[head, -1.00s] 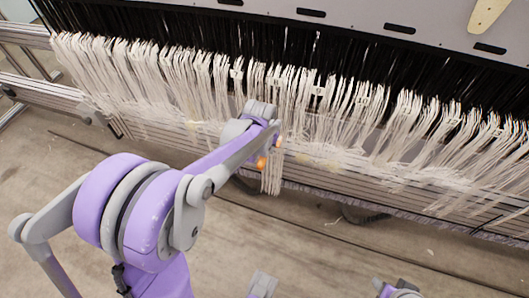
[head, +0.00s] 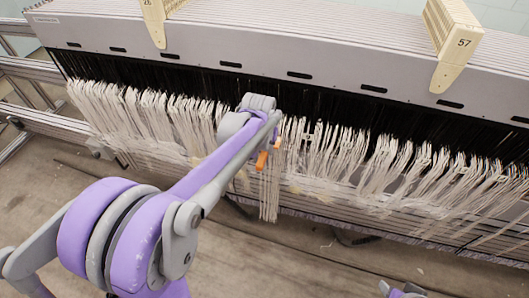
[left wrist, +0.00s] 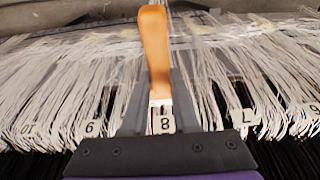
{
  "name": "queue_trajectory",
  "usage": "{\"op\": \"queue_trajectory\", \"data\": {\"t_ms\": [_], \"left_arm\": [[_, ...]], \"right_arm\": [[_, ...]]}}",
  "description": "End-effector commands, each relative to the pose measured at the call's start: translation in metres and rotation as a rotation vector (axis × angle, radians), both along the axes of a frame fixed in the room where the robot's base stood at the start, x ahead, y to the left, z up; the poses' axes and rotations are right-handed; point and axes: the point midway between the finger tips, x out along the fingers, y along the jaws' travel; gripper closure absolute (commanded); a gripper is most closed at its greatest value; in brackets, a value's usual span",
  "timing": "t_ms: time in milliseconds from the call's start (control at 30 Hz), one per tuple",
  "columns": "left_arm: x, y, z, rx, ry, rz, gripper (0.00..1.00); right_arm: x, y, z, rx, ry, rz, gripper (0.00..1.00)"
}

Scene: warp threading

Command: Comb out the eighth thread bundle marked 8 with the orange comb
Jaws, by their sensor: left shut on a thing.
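My left gripper (head: 268,152) is in front of the row of white thread bundles, near the middle of the head view. It is shut on the orange comb (head: 262,160). In the left wrist view the comb's orange handle (left wrist: 155,45) stands up between the two dark fingers. The comb's teeth cannot be made out. The tag marked 8 (left wrist: 164,124) shows between the fingers, on the eighth thread bundle, which is largely hidden by the comb and gripper. I cannot tell whether the comb touches the threads.
Neighbouring bundles carry tags, one marked 6 or 9 (left wrist: 91,129). Behind the threads are black cords and a long grey beam (head: 250,55) with a beige block marked 57 (head: 456,40). Metal rails run at the left. A small part of my right arm shows at the bottom.

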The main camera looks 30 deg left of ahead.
Motion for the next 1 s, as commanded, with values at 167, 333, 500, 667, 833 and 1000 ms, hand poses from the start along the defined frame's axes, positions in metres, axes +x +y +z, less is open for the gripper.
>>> {"op": "queue_trajectory", "data": {"t_ms": [167,333,500,667,833,1000], "left_arm": [[-0.0005,0.0002,0.0004,0.001,0.001,0.0,1.0],[-0.0006,0.0002,0.0001,0.0,0.001,0.0,1.0],[-0.0003,0.0002,0.0001,0.0,0.001,0.0,1.0],[0.0027,0.0009,0.0002,0.0,0.001,0.0,1.0],[0.0054,0.0016,0.0003,0.0,0.001,0.0,1.0],[0.0054,0.0016,0.0003,0.0,0.001,0.0,1.0]], "right_arm": [[-0.0001,0.0,0.0,0.0,0.0,0.0,0.5],[-0.0003,0.0,-0.0004,0.0,0.0,0.0,0.5],[-0.0001,0.0,-0.0002,0.0,0.0,0.0,0.5],[-0.0001,0.0,0.0,0.0,0.0,0.0,0.5],[-0.0001,0.0,0.0,0.0,0.0,0.0,0.5],[-0.0001,0.0,0.0,0.0,0.0,0.0,0.5]]}}
